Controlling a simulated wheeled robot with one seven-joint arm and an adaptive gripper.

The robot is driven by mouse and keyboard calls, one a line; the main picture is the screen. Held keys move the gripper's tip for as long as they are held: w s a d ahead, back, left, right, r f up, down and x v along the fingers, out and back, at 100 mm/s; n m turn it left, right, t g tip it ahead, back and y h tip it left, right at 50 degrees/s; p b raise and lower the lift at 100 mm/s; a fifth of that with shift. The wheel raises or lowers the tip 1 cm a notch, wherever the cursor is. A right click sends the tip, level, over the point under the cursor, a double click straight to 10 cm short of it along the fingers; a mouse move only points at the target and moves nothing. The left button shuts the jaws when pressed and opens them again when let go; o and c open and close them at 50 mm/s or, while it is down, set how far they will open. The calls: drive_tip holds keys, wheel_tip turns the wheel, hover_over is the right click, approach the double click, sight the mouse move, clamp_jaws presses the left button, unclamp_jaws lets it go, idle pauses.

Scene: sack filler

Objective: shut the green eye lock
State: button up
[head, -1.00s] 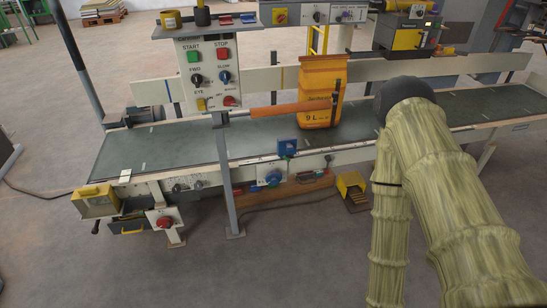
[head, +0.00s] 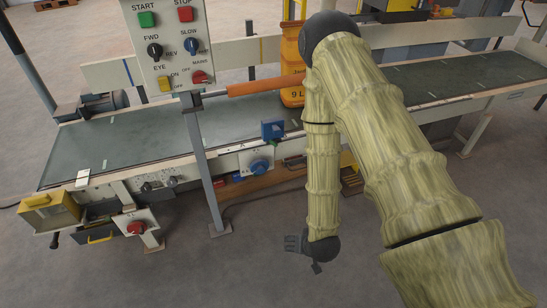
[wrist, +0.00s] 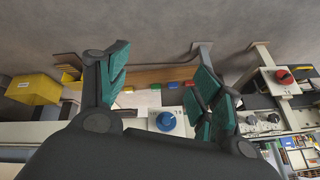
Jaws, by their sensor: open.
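My gripper (head: 304,256) hangs low in front of the conveyor, right of the blue round knob (head: 258,166). In the wrist view my gripper (wrist: 158,62) is open, its two teal-padded fingers apart with nothing between them touching. Beyond the fingers, a small green piece (wrist: 128,90) sits in a row with blue, red and yellow pieces along a brown board under the conveyor. I cannot tell whether this green piece is the eye lock, nor whether it is open. In the head view, my arm hides part of that area.
The conveyor belt (head: 220,122) runs across behind my arm. A control panel (head: 170,45) on a grey post stands at left. The front floor is clear.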

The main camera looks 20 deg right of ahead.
drive_tip(key=w+f+m+t+b, duration=0.25)
drive_tip(key=w+b, duration=0.35)
drive_tip(key=w, duration=0.5)
drive_tip(key=m+t+b, duration=0.4)
drive_tip(key=t+b, duration=0.6)
drive_tip(key=b, duration=0.4)
approach(273, 142)
drive_tip(key=w+f+b, duration=0.1)
drive_tip(key=w+b, duration=0.1)
drive_tip(key=w, duration=0.6)
drive_tip(key=shift+w+b, duration=0.3)
drive_tip(key=shift+b, duration=0.1)
drive_tip(key=shift+g, duration=0.25)
drive_tip(key=c, duration=1)
